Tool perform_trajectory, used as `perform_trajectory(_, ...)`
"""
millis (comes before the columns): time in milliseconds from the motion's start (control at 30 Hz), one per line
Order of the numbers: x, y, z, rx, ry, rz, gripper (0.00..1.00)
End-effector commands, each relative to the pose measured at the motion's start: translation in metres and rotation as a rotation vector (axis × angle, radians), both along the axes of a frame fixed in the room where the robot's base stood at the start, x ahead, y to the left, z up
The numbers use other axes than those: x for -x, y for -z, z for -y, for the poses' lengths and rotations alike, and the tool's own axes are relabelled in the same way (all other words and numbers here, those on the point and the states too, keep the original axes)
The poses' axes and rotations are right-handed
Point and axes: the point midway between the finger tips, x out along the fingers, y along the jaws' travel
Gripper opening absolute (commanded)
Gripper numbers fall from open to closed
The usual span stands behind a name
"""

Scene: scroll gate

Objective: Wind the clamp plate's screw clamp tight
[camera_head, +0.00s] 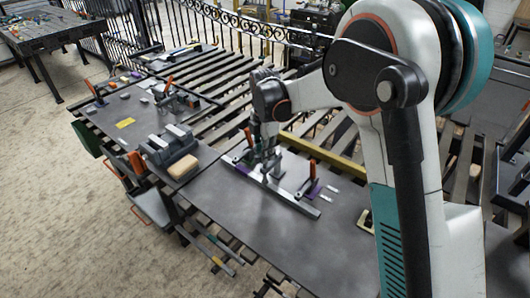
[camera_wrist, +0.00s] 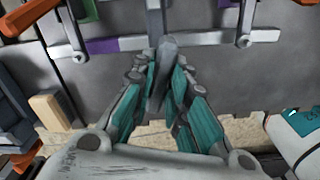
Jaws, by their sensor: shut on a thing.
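My gripper (camera_head: 266,152) points down over the dark metal table. In the wrist view its teal-padded fingers (camera_wrist: 164,75) are shut on a grey upright part, which looks like the screw clamp (camera_wrist: 167,50). The clamp stands at the long pale flat bar (camera_head: 296,203), which also crosses the wrist view (camera_wrist: 129,43). My fingers hide much of the clamp, so its thread and how tightly it presses cannot be told. I cannot tell the clamp plate's outline apart from the dark surface under the bar.
A grey vise-like block (camera_head: 168,146) and a tan wooden block (camera_head: 183,167) are at the left. The table's front part (camera_head: 290,240) is bare.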

Motion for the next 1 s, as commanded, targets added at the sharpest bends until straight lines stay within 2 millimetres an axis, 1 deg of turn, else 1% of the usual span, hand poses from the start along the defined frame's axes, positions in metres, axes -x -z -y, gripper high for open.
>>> perform_trajectory(1000,-0.0009,-0.0010,-0.0005,-0.001,0.967,0.002,0.00)
